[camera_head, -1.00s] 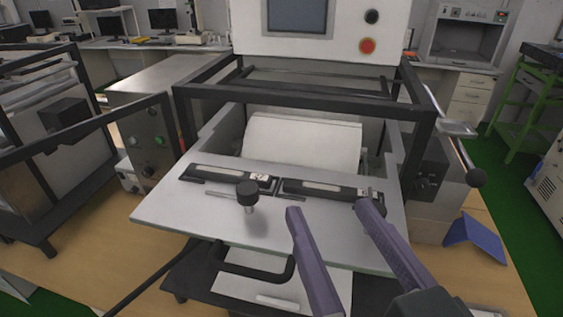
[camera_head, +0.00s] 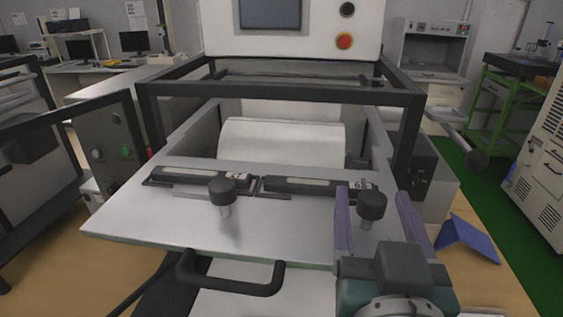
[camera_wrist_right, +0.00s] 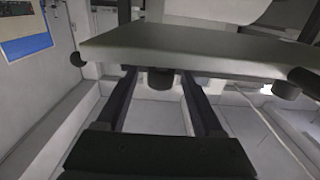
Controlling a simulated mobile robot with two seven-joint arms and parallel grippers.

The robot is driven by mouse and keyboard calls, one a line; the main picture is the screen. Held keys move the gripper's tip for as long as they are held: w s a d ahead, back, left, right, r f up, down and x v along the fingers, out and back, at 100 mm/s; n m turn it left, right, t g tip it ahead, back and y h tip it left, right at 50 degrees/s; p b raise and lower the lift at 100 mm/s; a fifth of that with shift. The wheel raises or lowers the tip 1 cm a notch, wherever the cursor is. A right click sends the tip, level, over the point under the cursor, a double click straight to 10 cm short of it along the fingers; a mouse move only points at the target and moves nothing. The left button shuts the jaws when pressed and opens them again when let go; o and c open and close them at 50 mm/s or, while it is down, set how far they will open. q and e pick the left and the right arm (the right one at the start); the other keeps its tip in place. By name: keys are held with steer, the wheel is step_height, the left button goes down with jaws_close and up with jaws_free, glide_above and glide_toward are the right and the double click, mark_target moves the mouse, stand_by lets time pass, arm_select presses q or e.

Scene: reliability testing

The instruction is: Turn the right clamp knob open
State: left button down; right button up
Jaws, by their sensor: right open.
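The right clamp knob (camera_head: 371,206) is a black round knob on a pale post, upright on the grey metal plate (camera_head: 150,220). My right gripper (camera_head: 373,193) is open, with one purple finger on each side of this knob in the head view. A gap shows between each finger and the knob. In the right wrist view a dark knob (camera_wrist_right: 160,79) shows between the two open fingers, below the plate edge. The left clamp knob (camera_head: 222,189) stands apart to the left. My left gripper is not in view.
A black handle (camera_head: 230,278) juts from the front below the plate. A dark frame (camera_head: 280,93) spans above the white roller (camera_head: 282,140). A blue folded piece (camera_head: 466,240) lies on the tan surface at right. The plate's left part is clear.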

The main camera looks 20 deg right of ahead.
steer(key=shift+w+d, duration=0.3)
steer(key=shift+w, duration=0.25)
jaws_close()
